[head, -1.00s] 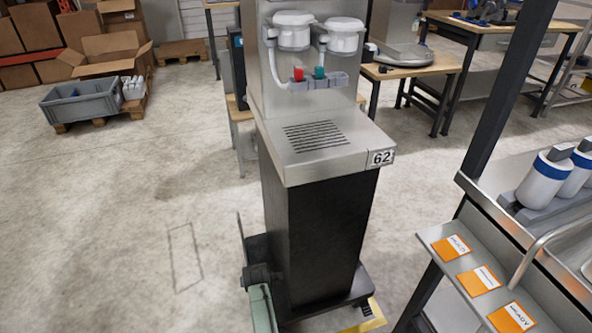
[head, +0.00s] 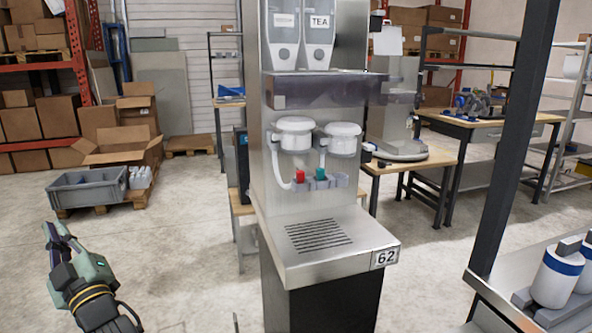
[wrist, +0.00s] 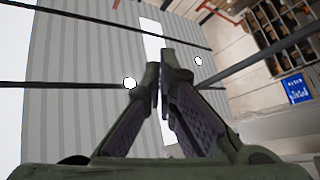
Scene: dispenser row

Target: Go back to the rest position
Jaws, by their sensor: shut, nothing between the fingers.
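My gripper (head: 48,229) is at the lower left of the head view, raised and pointing up, clear of everything around it. Its fingers are shut and hold nothing. In the wrist view my gripper (wrist: 160,70) has its fingertips together against the ceiling and upper walls. The dispenser (head: 315,185) numbered 62 stands in the middle of the head view, to the right of my gripper and well apart from it.
A grey crate (head: 85,192) and an open cardboard box (head: 120,148) sit on a pallet at the left. A shelf with white bottles (head: 556,275) and a dark post (head: 515,130) stand at the right. The floor between crate and dispenser is clear.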

